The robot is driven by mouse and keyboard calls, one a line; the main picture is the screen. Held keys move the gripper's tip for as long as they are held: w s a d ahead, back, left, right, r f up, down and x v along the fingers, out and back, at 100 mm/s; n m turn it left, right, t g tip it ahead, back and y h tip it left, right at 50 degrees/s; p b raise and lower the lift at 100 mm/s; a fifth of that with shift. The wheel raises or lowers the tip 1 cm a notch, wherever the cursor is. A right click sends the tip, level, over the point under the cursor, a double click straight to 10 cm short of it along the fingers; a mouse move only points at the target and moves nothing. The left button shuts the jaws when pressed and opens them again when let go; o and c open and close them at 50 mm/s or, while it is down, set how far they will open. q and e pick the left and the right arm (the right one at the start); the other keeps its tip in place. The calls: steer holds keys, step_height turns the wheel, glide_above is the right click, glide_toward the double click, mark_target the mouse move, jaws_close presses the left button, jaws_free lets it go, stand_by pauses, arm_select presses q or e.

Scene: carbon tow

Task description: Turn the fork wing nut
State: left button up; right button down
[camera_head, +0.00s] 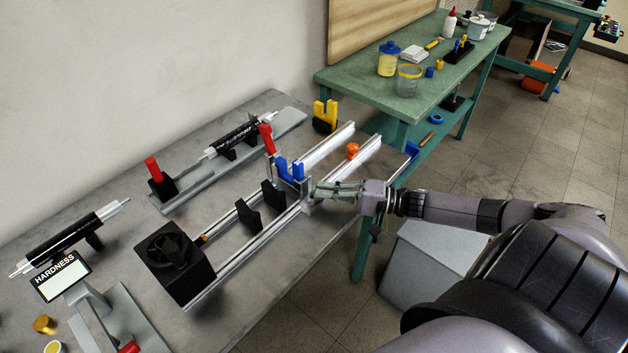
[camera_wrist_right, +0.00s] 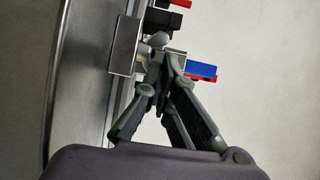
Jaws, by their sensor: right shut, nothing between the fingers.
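My right gripper (camera_head: 322,190) reaches in from the right, its closed fingers at the metal upright (camera_head: 307,196) of the blue fork (camera_head: 290,170) on the twin-rail fixture. In the right wrist view my gripper (camera_wrist_right: 166,62) is shut and empty. Its tips are right by a small rounded metal piece (camera_wrist_right: 158,40), which may be the wing nut; its wings cannot be made out. A square metal plate (camera_wrist_right: 125,45) is left of the tips, and the blue fork (camera_wrist_right: 201,69) is to the right. I cannot tell whether the fingers touch the nut. My left gripper is out of view.
An orange knob (camera_head: 352,151) sits on the rails behind my gripper. A red handle (camera_head: 266,138) and black supports (camera_head: 248,216) stand near. A black fan box (camera_head: 174,262) is at the rails' near end. A yellow fork (camera_head: 325,115) stands behind.

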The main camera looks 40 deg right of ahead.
steer(key=shift+w+f, duration=0.15)
steer(key=shift+w, duration=0.05)
steer(key=shift+w+d+r, duration=0.15)
steer(key=shift+w+r, duration=0.05)
steer(key=shift+w, duration=0.25)
stand_by(0.5)
